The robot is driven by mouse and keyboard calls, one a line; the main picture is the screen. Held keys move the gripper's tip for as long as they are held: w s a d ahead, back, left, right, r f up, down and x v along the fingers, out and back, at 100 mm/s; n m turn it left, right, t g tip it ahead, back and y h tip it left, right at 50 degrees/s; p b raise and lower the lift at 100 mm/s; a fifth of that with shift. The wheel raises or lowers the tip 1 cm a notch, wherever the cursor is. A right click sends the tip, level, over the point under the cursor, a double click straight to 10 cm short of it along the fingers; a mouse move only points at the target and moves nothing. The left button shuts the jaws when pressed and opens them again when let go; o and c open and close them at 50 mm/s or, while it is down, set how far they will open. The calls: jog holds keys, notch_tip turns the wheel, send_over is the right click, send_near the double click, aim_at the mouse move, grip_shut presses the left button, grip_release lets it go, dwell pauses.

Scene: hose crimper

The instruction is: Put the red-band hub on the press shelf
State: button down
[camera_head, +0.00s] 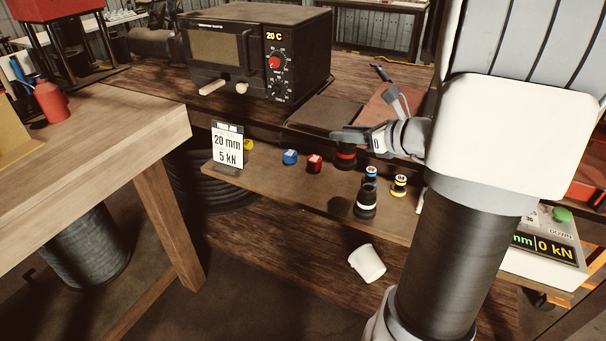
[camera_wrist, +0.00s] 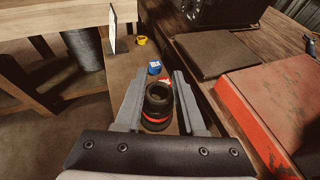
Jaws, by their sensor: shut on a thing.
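The red-band hub (camera_head: 345,157) is a dark, round piece with a red ring round it. My gripper (camera_head: 352,137) is shut on it, above the back part of a narrow wooden shelf (camera_head: 278,182). In the wrist view the hub (camera_wrist: 158,97) stands upright between the two grey fingers (camera_wrist: 158,85), its open top facing the camera. I cannot tell whether its base touches the shelf. A white-band dark hub (camera_head: 366,203) and a yellow-band one (camera_head: 399,186) stand on the shelf to its right.
The shelf also holds a blue block (camera_head: 290,157), a red block (camera_head: 314,163), a yellow piece (camera_head: 248,145) and a "20 mm 5 kN" sign (camera_head: 228,147). A white cup (camera_head: 367,263) lies lower down. A black oven (camera_head: 257,50) stands behind. A kN display (camera_head: 545,246) is at right.

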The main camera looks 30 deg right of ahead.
jog(key=shift+w+a+f+b, duration=0.55)
jog(key=shift+w+a+f, duration=0.15)
jog(key=shift+a+f, duration=0.65)
jog(key=shift+w+a+f+b, duration=0.65)
jog(key=shift+a+f, duration=0.4)
jog(key=shift+f, duration=0.55)
jog(key=shift+w+a+f+b, duration=0.5)
jog(key=shift+w+a+f, duration=0.25)
jog(key=shift+a+f, duration=0.6)
jog(key=c, duration=0.5)
grip_release()
jog(key=shift+d+f, duration=0.15)
jog(key=shift+s+d+r, duration=0.2)
jog(key=shift+s+r, duration=0.05)
jog(key=shift+s, duration=0.25)
jog(key=p+v, duration=0.2)
jog(key=v, duration=0.9)
jog(key=shift+a+f, duration=0.1)
jog(key=shift+a, duration=0.1)
